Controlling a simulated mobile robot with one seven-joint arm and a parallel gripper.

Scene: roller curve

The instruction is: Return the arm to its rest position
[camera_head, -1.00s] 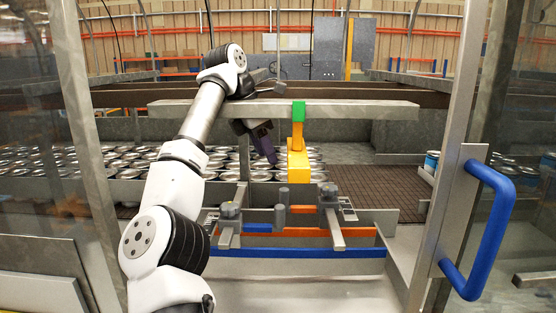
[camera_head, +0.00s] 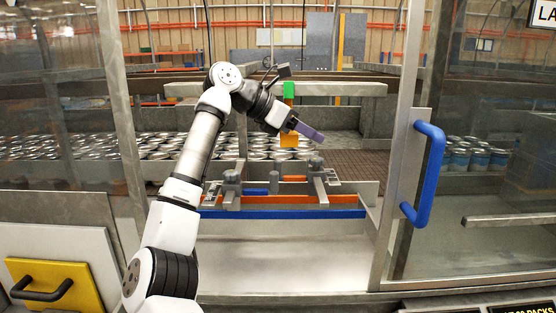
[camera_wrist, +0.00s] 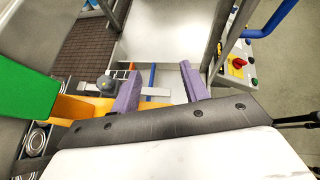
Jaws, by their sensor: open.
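My arm reaches up from the bottom left of the head view and into the frame of the machine. My gripper (camera_head: 310,133) has purple fingers and hangs in front of the orange block below the green block (camera_head: 289,91). In the wrist view, the two purple fingers of my gripper (camera_wrist: 162,92) stand apart with nothing between them. The green block (camera_wrist: 25,92) is close at the left of that view, with the yellow-orange part (camera_wrist: 75,110) beside it.
A grey crossbeam (camera_head: 345,90) runs behind my gripper. Rows of cans (camera_head: 110,147) lie behind the guide rails (camera_head: 290,200). The door with a blue handle (camera_head: 432,175) stands at the right. A red knob (camera_wrist: 238,62) shows in the wrist view.

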